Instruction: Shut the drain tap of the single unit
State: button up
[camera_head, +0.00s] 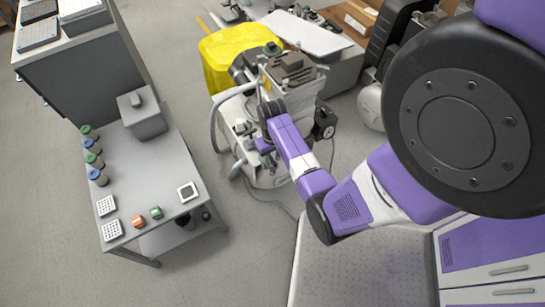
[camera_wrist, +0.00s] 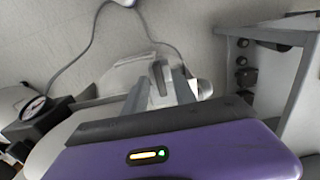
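The single unit (camera_head: 226,130) is a pale compressor on the floor in the middle of the head view, with dark fittings on top. My gripper (camera_head: 262,150) reaches down to its near side in that view, where the arm hides much of it. In the wrist view my gripper (camera_wrist: 161,82) shows two grey fingers, apart, pointing at a pale part of the unit (camera_wrist: 122,72). A small upright grey lever (camera_wrist: 160,78), seemingly the drain tap's handle, shows between the fingertips. Gaps show on both sides of it; I cannot tell whether either finger touches it.
A pressure gauge (camera_wrist: 34,108) sits at the left of the wrist view. A grey bench (camera_head: 160,170) with bottles and small parts stands to the left. A yellow cover (camera_head: 236,50) lies behind the unit. A cable (camera_wrist: 85,45) runs over the floor.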

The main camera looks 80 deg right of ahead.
grip_shut()
jog(key=shift+r+m+p, duration=0.1)
jog(key=shift+m+p, duration=0.2)
jog(key=shift+p, duration=0.1)
jog(key=shift+r+m+p, duration=0.1)
jog(key=shift+m+p, duration=0.75)
jog(key=shift+m, duration=0.15)
jog(key=m+p, duration=0.2)
jog(key=m, duration=0.2)
jog(key=shift+m+p, duration=0.3)
jog(key=shift+p, duration=0.1)
jog(key=m+p, duration=0.2)
jog(key=m, duration=0.3)
jog(key=m+p, duration=0.2)
jog(key=m, duration=0.3)
jog(key=shift+f, duration=0.2)
jog(key=shift+m, duration=0.4)
